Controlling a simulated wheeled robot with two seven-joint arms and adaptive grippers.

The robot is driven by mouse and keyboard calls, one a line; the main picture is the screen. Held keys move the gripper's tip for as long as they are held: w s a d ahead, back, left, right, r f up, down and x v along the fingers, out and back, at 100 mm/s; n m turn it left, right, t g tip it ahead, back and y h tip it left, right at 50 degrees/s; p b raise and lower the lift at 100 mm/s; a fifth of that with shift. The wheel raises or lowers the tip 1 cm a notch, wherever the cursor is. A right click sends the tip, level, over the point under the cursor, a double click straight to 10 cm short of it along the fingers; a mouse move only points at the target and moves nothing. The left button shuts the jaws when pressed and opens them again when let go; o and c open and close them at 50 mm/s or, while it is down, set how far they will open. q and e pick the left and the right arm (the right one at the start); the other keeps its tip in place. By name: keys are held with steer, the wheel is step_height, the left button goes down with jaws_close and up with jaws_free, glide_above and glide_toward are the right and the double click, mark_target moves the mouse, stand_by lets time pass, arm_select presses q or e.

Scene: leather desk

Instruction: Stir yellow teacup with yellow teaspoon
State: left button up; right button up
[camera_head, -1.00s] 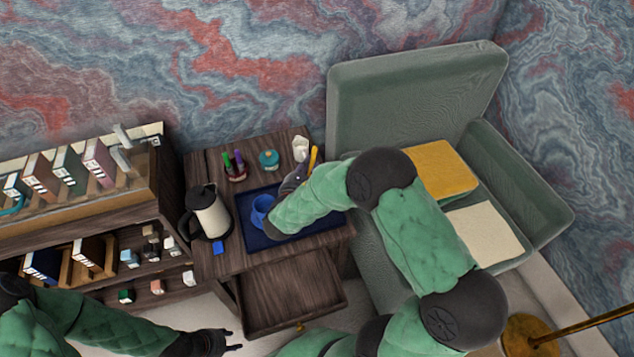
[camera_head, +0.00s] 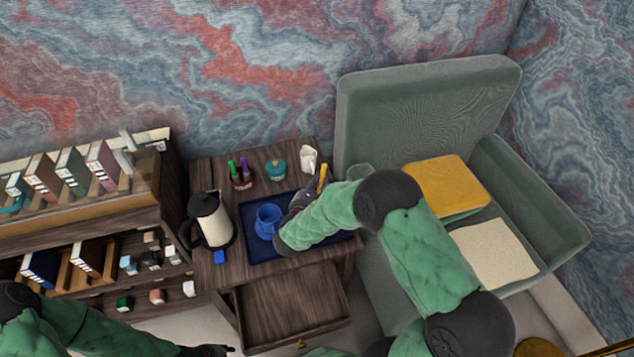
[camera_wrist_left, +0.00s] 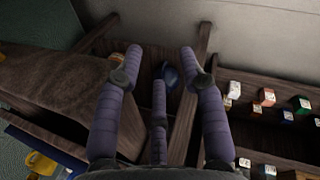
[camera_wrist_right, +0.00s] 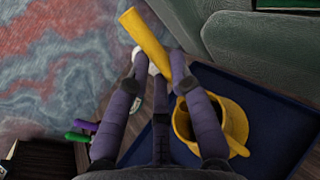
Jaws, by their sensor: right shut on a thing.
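My right gripper (camera_head: 302,196) is shut on the yellow teaspoon (camera_head: 322,179) above the back of the blue tray. In the right wrist view, the fingers (camera_wrist_right: 158,62) grip the teaspoon (camera_wrist_right: 147,40), which slants up and left past the fingertips. The yellow teacup (camera_wrist_right: 236,122) stands on the tray, partly behind a finger, with a dark inside. My right arm hides it in the head view. A yellow piece, probably the cup, shows in the left wrist view (camera_wrist_left: 40,163). My left gripper (camera_wrist_left: 161,55) is open and empty, away from the tray.
A blue cup (camera_head: 268,220) stands on the blue tray (camera_head: 262,250), left of my right forearm. A kettle (camera_head: 210,220), a pen holder (camera_head: 241,178), a teal pot (camera_head: 276,169) and a white item (camera_head: 309,158) surround the tray. An open drawer (camera_head: 290,310) projects in front.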

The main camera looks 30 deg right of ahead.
steer(key=shift+s+a+f, duration=0.1)
steer(key=shift+a+f, duration=0.1)
steer(key=shift+f, duration=0.85)
steer(key=shift+s+a+f, duration=0.1)
steer(key=shift+a+f, duration=0.15)
steer(key=shift+f, duration=0.75)
steer(key=shift+a+f, duration=0.2)
steer(key=shift+f, duration=0.85)
steer(key=shift+w, duration=0.1)
